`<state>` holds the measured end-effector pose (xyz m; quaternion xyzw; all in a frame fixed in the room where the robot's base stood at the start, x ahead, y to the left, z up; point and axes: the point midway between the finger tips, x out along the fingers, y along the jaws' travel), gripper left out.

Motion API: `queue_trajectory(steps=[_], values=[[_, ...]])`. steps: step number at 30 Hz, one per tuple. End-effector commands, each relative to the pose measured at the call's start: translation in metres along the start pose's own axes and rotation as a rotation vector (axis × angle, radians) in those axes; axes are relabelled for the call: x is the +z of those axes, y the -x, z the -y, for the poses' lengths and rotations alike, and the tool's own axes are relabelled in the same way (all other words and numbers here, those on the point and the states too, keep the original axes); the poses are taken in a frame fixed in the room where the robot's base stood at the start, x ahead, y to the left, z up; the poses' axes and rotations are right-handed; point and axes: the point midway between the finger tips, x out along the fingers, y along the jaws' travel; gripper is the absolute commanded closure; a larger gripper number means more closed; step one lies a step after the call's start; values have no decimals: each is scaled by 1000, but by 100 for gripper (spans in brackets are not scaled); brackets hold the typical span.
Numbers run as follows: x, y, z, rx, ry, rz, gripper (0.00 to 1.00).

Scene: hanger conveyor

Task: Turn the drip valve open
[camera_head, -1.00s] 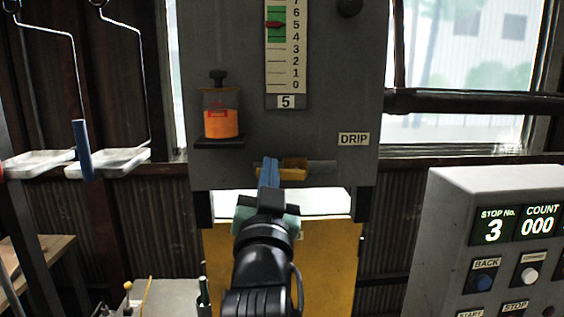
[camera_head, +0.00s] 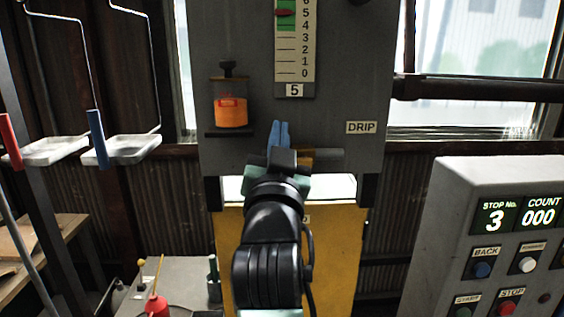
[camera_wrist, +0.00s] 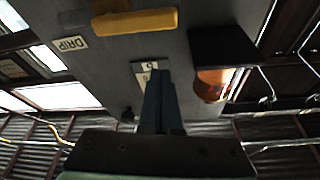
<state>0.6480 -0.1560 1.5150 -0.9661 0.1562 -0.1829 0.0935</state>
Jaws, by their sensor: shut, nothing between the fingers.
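The drip valve is a yellow handle on a short grey pipe at the panel's lower edge, below the DRIP label (camera_head: 361,127). In the head view the handle (camera_head: 307,155) is mostly hidden behind my gripper. In the wrist view the whole yellow handle (camera_wrist: 135,21) shows near the top, lying roughly crosswise. My gripper (camera_head: 280,132) is in front of the panel, its blue fingers pointing up just left of the handle. In the wrist view the fingers (camera_wrist: 160,97) are together and empty, apart from the handle in the picture.
An orange-filled jar (camera_head: 230,110) sits on a small shelf left of the valve. A level gauge (camera_head: 295,45) is above. A control console (camera_head: 460,200) stands at right. Hanging trays (camera_head: 128,148) are at left. A red oil can (camera_head: 157,305) is at lower left.

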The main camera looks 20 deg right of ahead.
Motion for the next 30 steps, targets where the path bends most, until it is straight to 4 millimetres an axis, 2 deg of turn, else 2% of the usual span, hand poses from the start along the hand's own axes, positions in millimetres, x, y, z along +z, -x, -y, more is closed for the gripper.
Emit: queue_trajectory(steps=[1, 9, 13, 19, 23, 27, 30], values=[[12, 16, -3, -1, 0, 4, 100], [10, 67, -6, -1, 0, 4, 100], [9, 84, -7, -1, 1, 4, 100], [2, 97, -3, -11, 2, -5, 100], [-33, 113, 28, -96, 13, -87, 100], [-90, 147, 74, -230, 31, -235, 100], [-124, 174, 97, -302, 42, -334, 100]])
